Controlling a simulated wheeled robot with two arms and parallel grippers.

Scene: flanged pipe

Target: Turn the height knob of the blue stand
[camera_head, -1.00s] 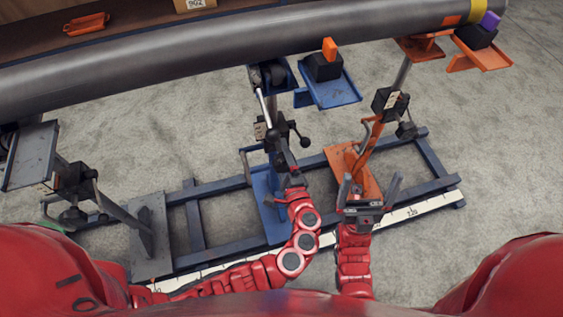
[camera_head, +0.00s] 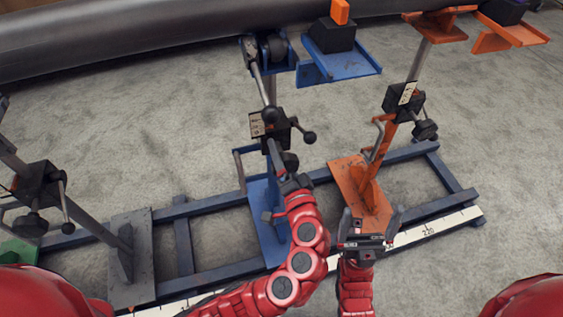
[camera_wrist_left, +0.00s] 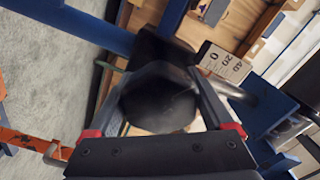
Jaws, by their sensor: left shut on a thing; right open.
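The blue stand (camera_head: 268,215) stands on the floor frame, with a black clamp block and a scale plate on its post. Its black height knob (camera_head: 290,160) sits low on the block. My left gripper (camera_head: 289,174) is at this knob from below. In the left wrist view the dark, rounded knob (camera_wrist_left: 158,102) fills the space between the two fingers, which are shut on it. My right gripper (camera_head: 370,222) is open and empty, in front of the orange stand's base. The knob's far side is hidden.
The orange stand (camera_head: 362,190) is to the right, close to my right gripper. A grey stand (camera_head: 133,255) is at the left. A large grey pipe (camera_head: 150,40) runs across the top. Blue frame rails (camera_head: 205,205) and a white scale strip (camera_head: 440,228) lie on the carpet.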

